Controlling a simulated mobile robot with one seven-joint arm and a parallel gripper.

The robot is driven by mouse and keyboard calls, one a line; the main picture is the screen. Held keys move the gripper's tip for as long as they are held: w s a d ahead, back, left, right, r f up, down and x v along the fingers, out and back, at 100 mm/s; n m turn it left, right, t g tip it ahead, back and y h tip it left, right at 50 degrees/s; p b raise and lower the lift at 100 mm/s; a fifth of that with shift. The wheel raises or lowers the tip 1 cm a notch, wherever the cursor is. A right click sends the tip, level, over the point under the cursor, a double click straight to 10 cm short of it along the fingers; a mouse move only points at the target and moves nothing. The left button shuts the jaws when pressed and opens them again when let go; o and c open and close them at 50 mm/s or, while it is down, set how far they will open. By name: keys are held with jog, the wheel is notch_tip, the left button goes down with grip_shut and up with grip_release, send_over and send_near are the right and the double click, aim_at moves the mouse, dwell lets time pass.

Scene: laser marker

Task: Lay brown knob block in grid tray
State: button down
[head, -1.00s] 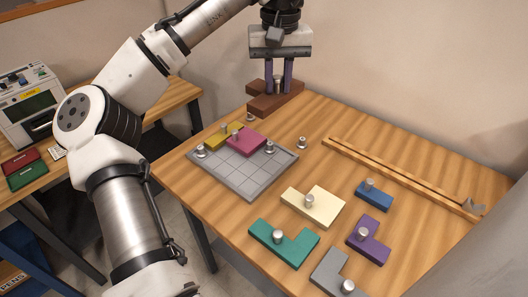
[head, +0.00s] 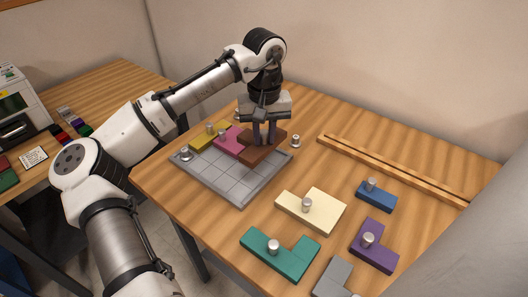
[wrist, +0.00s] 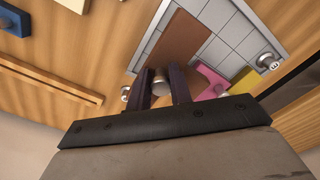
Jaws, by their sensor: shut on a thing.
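The brown knob block (head: 257,153) is at the back right part of the grey grid tray (head: 243,190), beside the pink block. My gripper (head: 264,143) is shut on its metal knob, above the tray. In the wrist view the fingers (wrist: 164,88) stand either side of the knob (wrist: 159,84), and the brown block (wrist: 180,45) reaches along the tray's grid squares (wrist: 230,38). I cannot tell whether the block rests on the tray floor or hangs just above it. The pink block (head: 228,138) and yellow block (head: 207,135) sit in the tray's back part.
Cream (head: 318,207), teal (head: 287,254), blue (head: 379,197), purple (head: 375,250) and grey (head: 335,278) knob blocks lie on the table to the right and front. A wooden rail (head: 390,170) runs along the back right. Metal posts (head: 186,154) stand around the tray. The tray's front squares are empty.

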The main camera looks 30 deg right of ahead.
jog(key=shift+f+p, duration=0.35)
jog(key=shift+f, duration=3)
jog(key=shift+f, duration=0.15)
jog(key=c, duration=1.3)
grip_release()
jog(key=shift+o, duration=0.2)
notch_tip(320, 180, up, 12)
jog(key=shift+r+b, duration=0.2)
jog(key=shift+b, duration=0.85)
